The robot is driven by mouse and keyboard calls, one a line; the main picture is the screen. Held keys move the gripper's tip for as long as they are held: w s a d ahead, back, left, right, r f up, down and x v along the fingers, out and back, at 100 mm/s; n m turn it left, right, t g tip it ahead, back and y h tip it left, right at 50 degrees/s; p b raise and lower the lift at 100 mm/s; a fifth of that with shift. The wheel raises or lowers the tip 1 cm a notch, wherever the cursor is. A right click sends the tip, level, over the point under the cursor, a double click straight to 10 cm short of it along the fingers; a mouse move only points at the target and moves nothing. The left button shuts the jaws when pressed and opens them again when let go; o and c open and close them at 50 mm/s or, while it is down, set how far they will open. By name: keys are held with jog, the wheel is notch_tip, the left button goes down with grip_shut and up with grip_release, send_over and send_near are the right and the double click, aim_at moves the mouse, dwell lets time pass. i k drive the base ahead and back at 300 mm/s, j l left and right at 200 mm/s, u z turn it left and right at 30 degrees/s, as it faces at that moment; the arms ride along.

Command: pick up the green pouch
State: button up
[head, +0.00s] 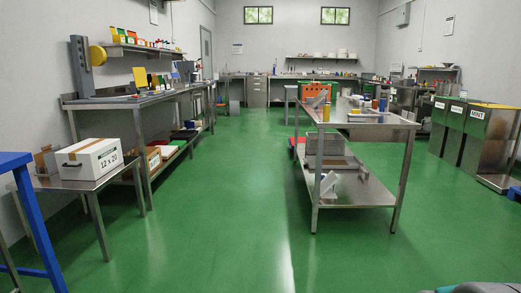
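I cannot make out a green pouch for certain. My gripper is not in view.
A steel bench (125,101) runs along the left wall, with a low table (85,183) bearing a white carton (90,158) in front. A steel table (366,121) stands right of centre. Steel bins (475,135) line the right. The green floor (230,200) between is clear.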

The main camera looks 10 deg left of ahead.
aim_at(161, 78)
jog(key=i+j+u, duration=0.3)
jog(key=i, duration=0.55)
jog(key=i+l+u, duration=0.1)
jog(key=i+u, duration=0.2)
jog(key=i, duration=0.55)
jog(key=i+u, duration=0.1)
jog(key=i, duration=0.6)
jog(key=i+u, duration=0.1)
jog(key=i, duration=0.6)
jog(key=i+l, duration=0.2)
jog(key=i, duration=2.65)
jog(key=l+z, duration=0.05)
